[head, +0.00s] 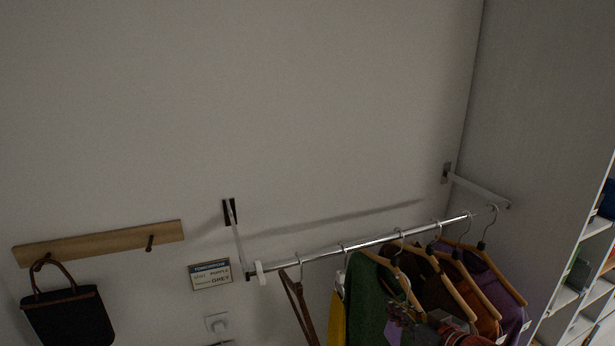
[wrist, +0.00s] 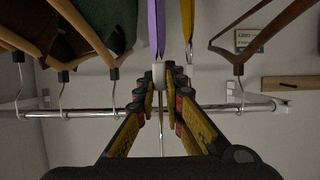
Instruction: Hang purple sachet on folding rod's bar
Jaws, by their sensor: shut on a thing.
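The folding rod's chrome bar (head: 370,243) runs along the wall in the head view; in the wrist view it crosses from side to side (wrist: 90,113). My gripper (wrist: 163,88) is shut on a pale piece (wrist: 158,73) with a purple strip beyond it, apparently the purple sachet (wrist: 156,30). In the head view a small purple shape (head: 396,325), likely the sachet, shows before the green garment beside dark and red parts of my gripper (head: 440,327). In the wrist view the fingers overlap the bar. Whether the sachet's hook touches or rests over it, I cannot tell.
Green (head: 368,300), brown and purple garments (head: 485,265) crowd the bar's right part. A yellow garment (head: 338,320) and an empty brown hanger (head: 297,300) hang further left. A wall peg rail (head: 100,243) holds a dark bag (head: 68,322). Cubby shelving (head: 575,300) stands right.

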